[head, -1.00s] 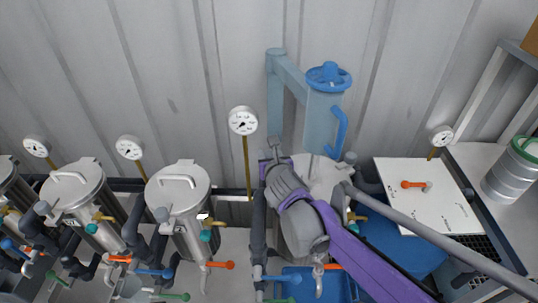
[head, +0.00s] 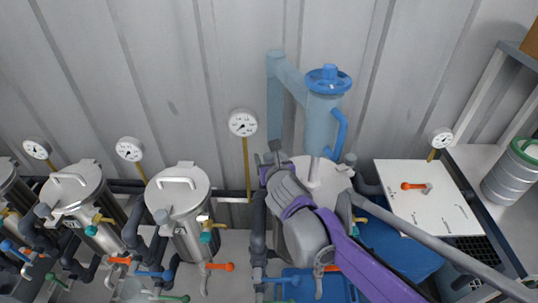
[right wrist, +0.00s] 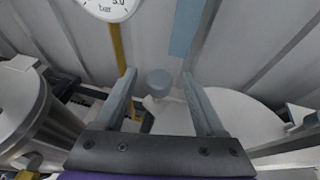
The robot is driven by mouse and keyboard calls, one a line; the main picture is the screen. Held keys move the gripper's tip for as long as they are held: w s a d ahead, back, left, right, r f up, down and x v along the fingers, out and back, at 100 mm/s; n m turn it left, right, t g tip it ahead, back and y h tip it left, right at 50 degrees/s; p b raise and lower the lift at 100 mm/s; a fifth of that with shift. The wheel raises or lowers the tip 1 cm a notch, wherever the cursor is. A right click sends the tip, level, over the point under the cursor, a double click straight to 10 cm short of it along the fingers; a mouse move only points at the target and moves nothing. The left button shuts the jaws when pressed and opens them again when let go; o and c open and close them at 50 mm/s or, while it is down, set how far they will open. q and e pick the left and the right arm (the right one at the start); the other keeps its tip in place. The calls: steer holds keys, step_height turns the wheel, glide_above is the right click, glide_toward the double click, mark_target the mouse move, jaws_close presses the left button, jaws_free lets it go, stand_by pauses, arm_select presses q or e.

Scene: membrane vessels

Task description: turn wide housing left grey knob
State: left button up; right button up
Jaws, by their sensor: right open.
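The wide housing (head: 323,180) has a broad pale lid and stands below the blue handwheel post in the head view. Its left grey knob (right wrist: 160,82) shows in the right wrist view as a round grey cap, between my fingers and beyond them; I cannot tell whether the fingertips reach it. In the head view this knob is hidden by my right gripper (head: 270,155). The gripper is open and empty, at the left edge of the lid. It also shows in the right wrist view (right wrist: 158,80). Another grey knob (head: 350,159) sits at the lid's right side. My left gripper is out of view.
A pressure gauge (head: 243,123) on a brass stem stands just left of my right gripper. The blue post with its handwheel (head: 328,78) rises behind the lid. Narrow steel housings (head: 178,195) stand left, and a white panel (head: 425,195) lies right.

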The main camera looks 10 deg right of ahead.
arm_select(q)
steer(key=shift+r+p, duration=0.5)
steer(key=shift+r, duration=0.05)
arm_select(e)
steer(key=v, duration=0.9)
steer(key=shift+w, duration=0.1)
